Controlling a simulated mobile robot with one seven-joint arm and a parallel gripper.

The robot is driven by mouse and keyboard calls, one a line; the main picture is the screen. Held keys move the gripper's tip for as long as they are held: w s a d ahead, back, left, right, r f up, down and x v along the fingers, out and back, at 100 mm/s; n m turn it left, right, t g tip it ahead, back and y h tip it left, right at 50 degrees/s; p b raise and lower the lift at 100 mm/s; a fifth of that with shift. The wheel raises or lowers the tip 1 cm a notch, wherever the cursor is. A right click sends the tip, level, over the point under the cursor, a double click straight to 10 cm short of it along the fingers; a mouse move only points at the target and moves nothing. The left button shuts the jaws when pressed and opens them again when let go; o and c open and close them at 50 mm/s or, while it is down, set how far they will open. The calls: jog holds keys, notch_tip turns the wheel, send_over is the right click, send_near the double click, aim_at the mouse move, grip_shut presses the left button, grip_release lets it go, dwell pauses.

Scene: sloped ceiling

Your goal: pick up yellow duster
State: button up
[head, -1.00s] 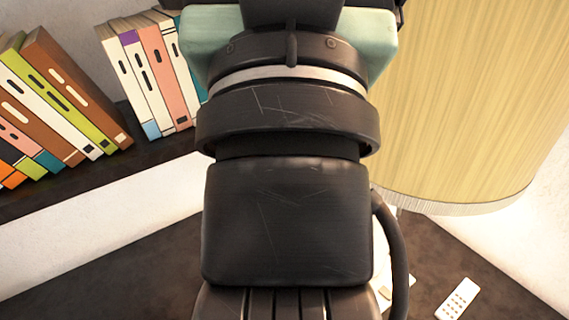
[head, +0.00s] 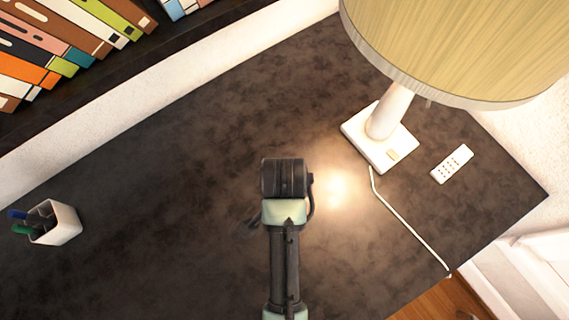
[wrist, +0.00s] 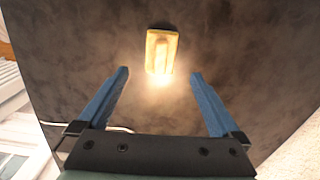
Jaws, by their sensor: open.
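The yellow duster (wrist: 162,48) is a small yellow block with a raised ridge, lying on the dark tabletop in the upper middle of the wrist view. My gripper (wrist: 160,73) has its two blue fingers spread apart with nothing held between them. The duster shows just beyond the fingertips, roughly centred between them, and no finger appears to touch it. A bright light spot lies by its near end. In the head view my arm reaches down over the table; the duster cannot be seen there, and my fingers are mostly hidden.
A lamp (head: 387,115) with a yellowish shade stands right of my arm, its white cord (head: 410,228) running to the table edge. A white remote (head: 452,164) lies beside it. A white pen holder (head: 58,222) is at left. Books (head: 75,38) line the back shelf. The middle tabletop is clear.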

jog(key=f, duration=0.9)
jog(key=shift+w+d+f, duration=0.15)
jog(key=shift+w+f, duration=0.05)
jog(key=shift+f, duration=0.2)
jog(key=c, duration=1.4)
jog(key=shift+o, duration=0.2)
jog(key=shift+r, duration=5.05)
jog(key=o, duration=0.7)
jog(key=c, duration=0.5)
jog(key=shift+s, duration=0.1)
